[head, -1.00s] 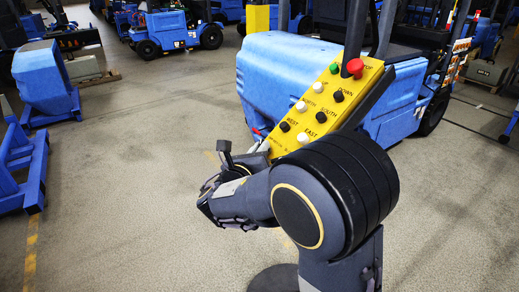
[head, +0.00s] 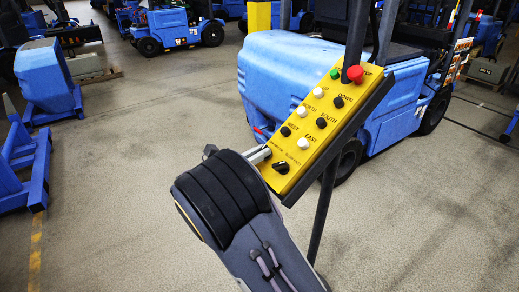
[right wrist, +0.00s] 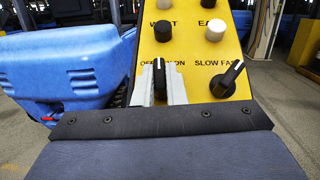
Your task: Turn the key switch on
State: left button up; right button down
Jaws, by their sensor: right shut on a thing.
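The yellow control panel (head: 312,115) is tilted on a dark post. The key switch is a black knob (right wrist: 159,80) at the panel's lower left, under a partly covered label that seems to read OFF and ON. Its white mark points roughly straight up in the right wrist view. My right gripper (right wrist: 160,92) has its pale fingers on both sides of this knob and is shut on it. In the head view my right gripper (head: 258,155) is at the panel's lower left edge, and my arm hides most of it. My left gripper is not in view.
A second black knob (right wrist: 228,78), marked SLOW FAST, sits close to the right of the fingers. Black and white buttons and a red stop button (head: 355,73) are higher on the panel. A blue vehicle (head: 290,80) stands behind. Open floor lies to the left.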

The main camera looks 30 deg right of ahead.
jog(key=m+g, duration=0.2)
jog(key=m+g+p, duration=0.1)
jog(key=m+g, duration=0.1)
jog(key=m+g+p, duration=0.1)
jog(key=m+g, duration=0.1)
jog(key=shift+w+r+m, duration=0.1)
jog(key=shift+w+m, duration=0.2)
jog(key=shift+m, duration=0.1)
jog(key=m+g+y+p, duration=0.2)
jog(key=m+g+y, duration=0.1)
jog(key=m+g, duration=0.2)
jog(key=shift+w+m, duration=0.15)
jog(key=shift+m, duration=0.15)
jog(key=shift+m+g+y+p, duration=0.3)
jog(key=c, duration=1.5)
grip_release()
